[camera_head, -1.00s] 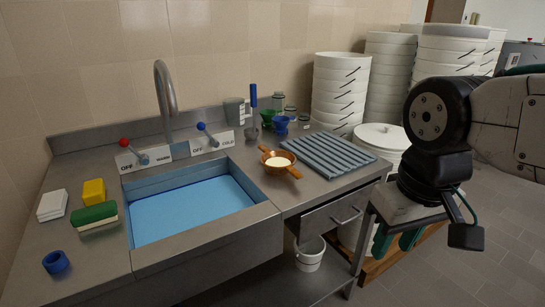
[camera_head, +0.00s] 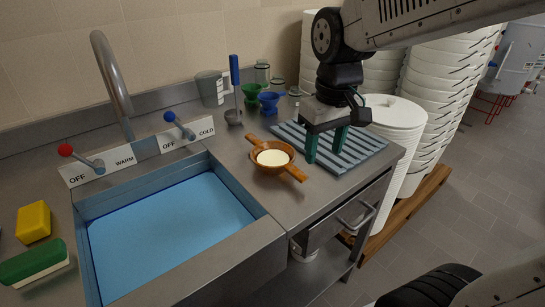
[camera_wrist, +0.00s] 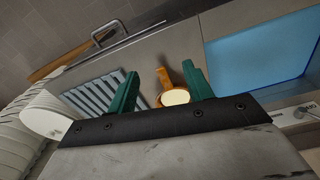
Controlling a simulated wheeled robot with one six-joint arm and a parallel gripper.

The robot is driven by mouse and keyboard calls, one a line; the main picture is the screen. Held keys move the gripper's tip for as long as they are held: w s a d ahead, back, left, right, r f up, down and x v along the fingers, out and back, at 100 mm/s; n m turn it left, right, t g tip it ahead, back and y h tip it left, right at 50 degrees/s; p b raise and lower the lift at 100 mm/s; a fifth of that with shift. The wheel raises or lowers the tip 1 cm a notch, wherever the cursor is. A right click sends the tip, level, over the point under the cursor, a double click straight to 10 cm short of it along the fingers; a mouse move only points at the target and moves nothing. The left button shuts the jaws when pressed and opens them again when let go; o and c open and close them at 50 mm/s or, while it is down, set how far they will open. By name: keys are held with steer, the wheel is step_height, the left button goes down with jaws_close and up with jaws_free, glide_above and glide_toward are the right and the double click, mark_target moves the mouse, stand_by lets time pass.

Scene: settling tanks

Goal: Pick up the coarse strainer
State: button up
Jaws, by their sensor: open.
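The coarse strainer (camera_head: 262,169) is an orange-brown round bowl with a pale inside and two handles. It sits on the steel counter between the sink and the ribbed drying mat. In the wrist view the strainer (camera_wrist: 162,79) shows between and beyond the green fingers. My gripper (camera_head: 325,148) is open and empty, with its two green fingers pointing down over the mat, to the right of the strainer. In the wrist view my gripper (camera_wrist: 161,90) has its fingers apart, with the strainer nearer the right finger. They look apart from the strainer.
The blue-bottomed sink (camera_head: 210,271) lies to the left. The ribbed mat (camera_head: 370,150) is under my gripper. Behind stand blue (camera_head: 269,102) and green (camera_head: 252,94) funnels, a ladle (camera_head: 234,115) and a grey jug (camera_head: 209,87). White stacked tubs (camera_head: 441,95) stand at right.

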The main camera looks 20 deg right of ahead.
steer(key=n, duration=0.2)
glide_above(289, 165)
steer(key=shift+g, duration=0.3)
step_height(289, 165, down, 8)
step_height(289, 165, down, 8)
steer(key=shift+r, duration=0.1)
jaws_close()
